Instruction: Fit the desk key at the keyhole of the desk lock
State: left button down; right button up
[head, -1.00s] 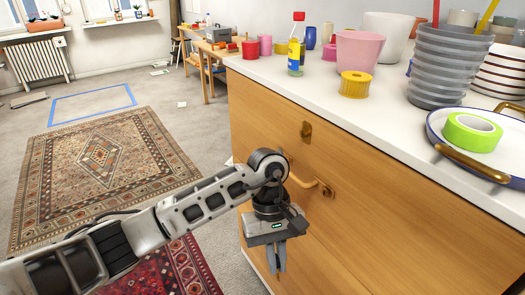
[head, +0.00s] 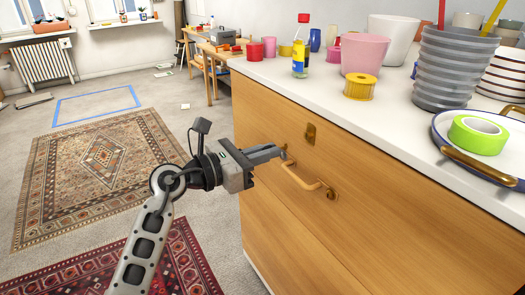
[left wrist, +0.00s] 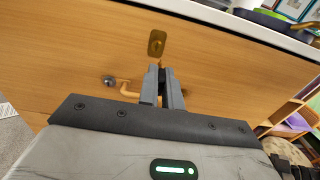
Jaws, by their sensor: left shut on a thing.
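The desk lock (head: 310,133) is a small brass plate on the wooden drawer front, above the handle. It also shows in the left wrist view (left wrist: 156,43), just beyond my fingertips. My left gripper (head: 280,152) points at the drawer front, a little left of and below the lock in the head view. Its fingers (left wrist: 163,72) are shut on the desk key (left wrist: 159,64), of which only a small brass-coloured bit shows at the tips. The rest of the key is hidden by the fingers. I cannot tell whether it touches the lock. My right gripper is not in view.
A brass bar handle (head: 308,180) sticks out just below the lock, close to my left fingers.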

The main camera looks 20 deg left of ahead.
pick_arm(q)
jog(key=shift+w+a+r, duration=0.1)
jog(key=shift+a, duration=0.2)
jog(key=shift+r, duration=0.1)
jog(key=shift+p+x, duration=0.35)
jog(key=shift+x, duration=2.05)
jog(key=shift+p, duration=0.4)
jog(key=shift+x, duration=1.05)
